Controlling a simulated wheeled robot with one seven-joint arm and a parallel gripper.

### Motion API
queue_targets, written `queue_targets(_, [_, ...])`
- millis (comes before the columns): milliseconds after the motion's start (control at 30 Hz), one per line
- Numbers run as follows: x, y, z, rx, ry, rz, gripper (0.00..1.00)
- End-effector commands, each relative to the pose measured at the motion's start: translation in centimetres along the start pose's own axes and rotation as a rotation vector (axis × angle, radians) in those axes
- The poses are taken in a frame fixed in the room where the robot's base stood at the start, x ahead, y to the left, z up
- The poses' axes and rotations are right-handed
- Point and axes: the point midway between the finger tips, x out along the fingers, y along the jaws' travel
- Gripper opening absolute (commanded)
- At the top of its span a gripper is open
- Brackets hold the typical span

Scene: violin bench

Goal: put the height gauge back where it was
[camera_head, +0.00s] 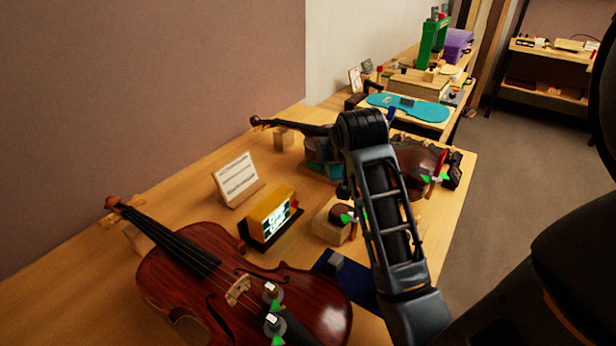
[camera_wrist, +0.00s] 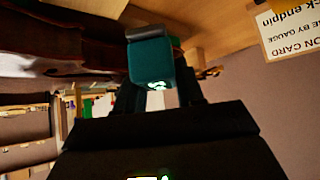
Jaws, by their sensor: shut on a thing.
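My gripper (camera_wrist: 163,92) is shut on a small teal block with a dark grey end, which I take to be the height gauge (camera_wrist: 150,60). The gauge stands out between the fingertips in the wrist view, with a pale mark on its face. In the head view my arm reaches over the bench, and its upper end hides the fingers. A teal patch beside the arm there may be the held gauge, but I cannot tell. The wrist view shows the gauge apart from the wooden bench top.
A large violin (camera_head: 205,280) lies at the front left. A white card (camera_head: 237,180) and a yellow lit box (camera_head: 270,215) stand mid-bench. A wooden block (camera_head: 330,222) and a blue mat (camera_head: 358,282) lie near my arm. Another violin (camera_head: 418,160) lies behind it.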

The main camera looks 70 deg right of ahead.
Motion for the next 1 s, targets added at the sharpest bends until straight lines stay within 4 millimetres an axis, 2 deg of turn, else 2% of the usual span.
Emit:
queue_targets(200, [3.9, -3.0, -0.4, -0.002, 0.000, 0.000, 0.01])
queue_targets(333, [5.3, -4.0, -0.5, -0.001, 0.000, 0.001, 0.01])
queue_targets(467, [5.9, -4.3, -0.4, 0.001, 0.001, 0.002, 0.01])
queue_targets(733, [8.3, -4.2, 2.1, 0.000, -0.002, 0.002, 0.01])
queue_targets(1000, [8.5, -4.3, 2.3, 0.000, 0.002, 0.000, 0.01])
